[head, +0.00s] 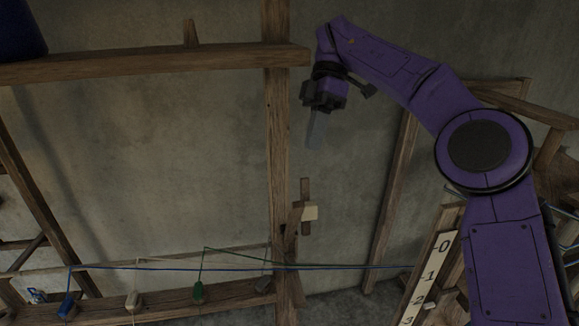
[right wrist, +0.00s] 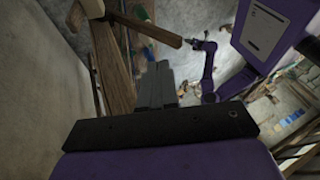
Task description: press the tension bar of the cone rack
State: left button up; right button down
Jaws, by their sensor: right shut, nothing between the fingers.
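The cone rack is a wooden frame with an upright post (head: 276,150) and a low rail (head: 185,300) in the head view. A short upright wooden bar (head: 305,200) with a pale block (head: 310,213) is beside the post; it may be the tension bar, but I cannot tell for sure. My right gripper (head: 315,128) is shut and empty. It points down, above the short bar and apart from it. In the right wrist view its dark fingers (right wrist: 155,85) are together. A small purple arm (right wrist: 208,70), likely my left, shows there; its jaws are too small to read.
Blue (head: 67,306), white (head: 133,301) and green (head: 198,292) pieces hang along the low rail. A blue thread (head: 340,267) runs across to the right. A numbered scale (head: 430,278) stands at lower right. An upper beam (head: 150,65) reaches close to my right gripper.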

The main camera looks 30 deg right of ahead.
pick_arm(q)
notch_tip(320, 180, down, 8)
jog(key=b, duration=0.8)
jog(key=shift+s, duration=0.3)
pick_arm(e)
jog(key=s+x, duration=0.1)
jog(key=x, duration=0.8)
jog(key=shift+a, duration=0.25)
pick_arm(q)
jog(key=shift+r, duration=0.1)
pick_arm(e)
jog(key=shift+f, duration=0.15)
